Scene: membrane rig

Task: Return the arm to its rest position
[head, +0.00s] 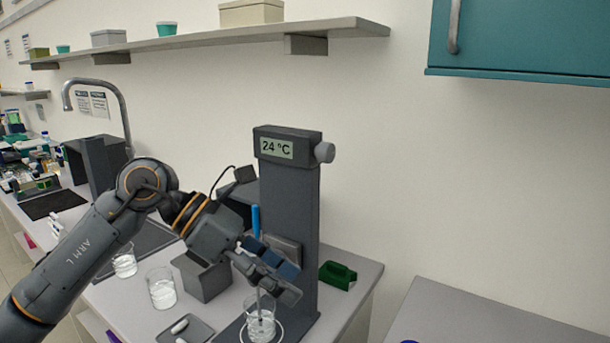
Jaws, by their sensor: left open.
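My left arm (85,253) comes in from the lower left and reaches over the bench to the grey rig (290,200). The rig is an upright column with a display (277,148) reading 24 °C and a knob (324,152). My left gripper (290,292) is open, in front of the column and just above a glass beaker (260,322) on the rig's base. A thin rod stands in that beaker, close to the fingers; I cannot tell whether they touch it. My right gripper is out of view.
Two more beakers (161,289) (124,262) and a grey open box (204,278) stand left of the rig. A small tray (186,331) lies in front. A green object (338,275) is to the right. A shelf (220,38) and teal cabinet (520,40) hang above.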

